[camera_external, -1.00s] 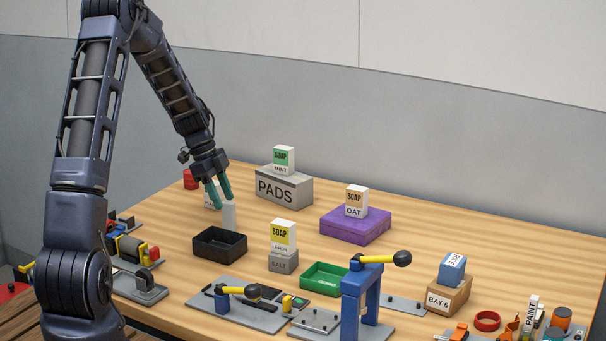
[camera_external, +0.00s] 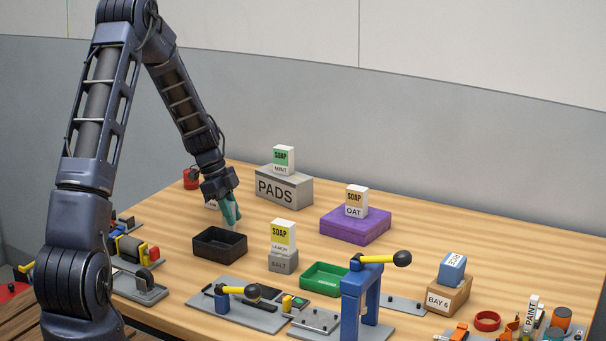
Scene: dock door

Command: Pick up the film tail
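A small pale upright piece (camera_external: 231,226), which may be the film tail, stands just behind the black tray (camera_external: 208,254). Only its lower end shows under my gripper (camera_external: 231,220). My gripper's teal fingers are down at this piece and overlap in the view, covering its upper part. I cannot tell whether the fingers touch it or are closed on it. No other thing that looks like a film tail stands out.
A white labelled block (camera_external: 211,204) stands close behind my gripper, partly hidden. The grey PADS box (camera_external: 284,191) with a mint soap box (camera_external: 284,158) is to the right. The lemon soap box (camera_external: 283,235) stands on a grey block. Bare table lies between them.

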